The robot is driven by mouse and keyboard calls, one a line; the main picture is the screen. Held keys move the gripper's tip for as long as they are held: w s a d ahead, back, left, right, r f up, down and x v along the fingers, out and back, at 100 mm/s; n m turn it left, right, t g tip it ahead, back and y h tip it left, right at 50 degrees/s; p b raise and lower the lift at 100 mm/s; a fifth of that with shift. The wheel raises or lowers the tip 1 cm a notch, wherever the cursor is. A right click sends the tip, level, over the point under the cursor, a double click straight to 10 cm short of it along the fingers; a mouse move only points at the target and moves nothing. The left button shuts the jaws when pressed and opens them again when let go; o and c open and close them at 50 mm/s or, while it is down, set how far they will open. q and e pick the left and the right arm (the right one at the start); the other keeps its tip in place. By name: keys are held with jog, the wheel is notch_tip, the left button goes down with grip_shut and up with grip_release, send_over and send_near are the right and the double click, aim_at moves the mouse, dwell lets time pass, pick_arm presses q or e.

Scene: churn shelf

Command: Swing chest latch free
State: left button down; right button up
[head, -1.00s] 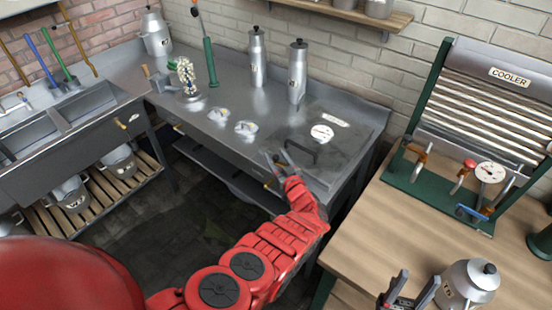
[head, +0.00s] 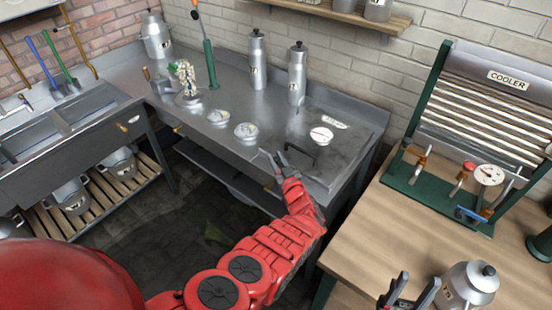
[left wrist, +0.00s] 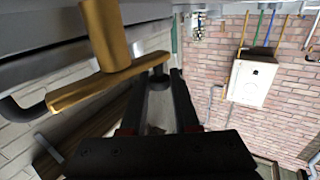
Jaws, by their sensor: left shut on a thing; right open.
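The chest is set in the steel counter, with a black lid handle (head: 301,150) and a round dial (head: 321,135) on top. Its brass latch (head: 269,184) is on the front face, mostly tucked behind my left gripper. In the left wrist view the latch shows as a thick brass post with a crossing brass bar (left wrist: 85,93). My left gripper (head: 273,158) is at the counter's front edge, shut on the end of that bar. Its dark fingers (left wrist: 168,78) partly hide the contact. My right gripper (head: 408,290) is open and empty at the bottom right.
A labelled metal can (head: 470,284) stands beside my right gripper on the wooden table (head: 380,235). A green cooler rack (head: 440,196) is behind it. Two tall steel cans (head: 297,75) stand at the counter's back. Open floor (head: 190,215) lies before the counter.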

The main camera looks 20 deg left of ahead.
pick_arm(q)
jog(key=h+p, duration=0.1)
jog(key=m+t+h+p, duration=0.1)
jog(key=shift+w+r+m+p, duration=0.25)
jog(key=shift+r+m+p, duration=0.05)
jog(key=shift+p, duration=0.05)
jog(key=shift+w+f+m+t+h+p, duration=0.15)
jog(key=shift+m+t+h, duration=0.2)
jog(key=shift+h, duration=0.1)
jog(key=shift+w+f+m+t+h+p, duration=0.15)
jog(key=shift+m+t+h, duration=0.1)
jog(key=shift+t+h, duration=0.15)
jog(key=shift+d+h, duration=0.15)
jog(key=shift+h, duration=0.1)
jog(key=c, duration=0.7)
grip_release()
jog(key=shift+o, duration=0.2)
